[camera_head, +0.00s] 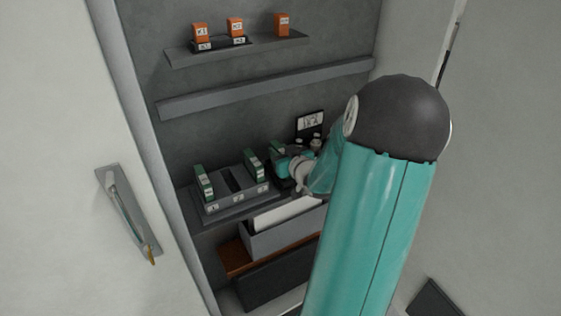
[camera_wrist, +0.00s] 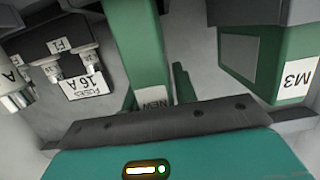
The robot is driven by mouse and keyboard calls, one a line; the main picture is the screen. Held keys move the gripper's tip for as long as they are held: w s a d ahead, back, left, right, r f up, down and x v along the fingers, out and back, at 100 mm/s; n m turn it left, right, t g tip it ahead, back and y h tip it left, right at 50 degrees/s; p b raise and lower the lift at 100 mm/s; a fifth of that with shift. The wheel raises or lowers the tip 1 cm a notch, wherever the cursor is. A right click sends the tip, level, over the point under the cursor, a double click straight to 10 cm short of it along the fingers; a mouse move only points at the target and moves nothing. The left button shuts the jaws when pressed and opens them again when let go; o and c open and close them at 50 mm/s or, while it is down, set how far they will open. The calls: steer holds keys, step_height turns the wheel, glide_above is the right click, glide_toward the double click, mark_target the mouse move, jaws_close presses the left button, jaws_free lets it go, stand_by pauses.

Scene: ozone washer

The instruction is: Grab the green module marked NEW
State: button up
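The green module marked NEW (camera_wrist: 142,50) is upright in the middle of the wrist view, its white label facing me just beyond my gripper's dark front edge. In the head view a small green piece (camera_head: 277,146) shows at my gripper, probably this module. My gripper (camera_head: 284,164) is at the right end of the lower shelf, right of the grey module rack (camera_head: 238,202). In the wrist view its teal body fills the bottom. I cannot make out its two fingers or whether they touch the module.
A green module marked M3 (camera_wrist: 277,55) stands close on the right. A fuse block labelled 16A (camera_wrist: 84,84) is close on the left. Orange blocks (camera_head: 235,27) are on the upper shelf (camera_head: 237,49).

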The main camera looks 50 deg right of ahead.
jaws_close()
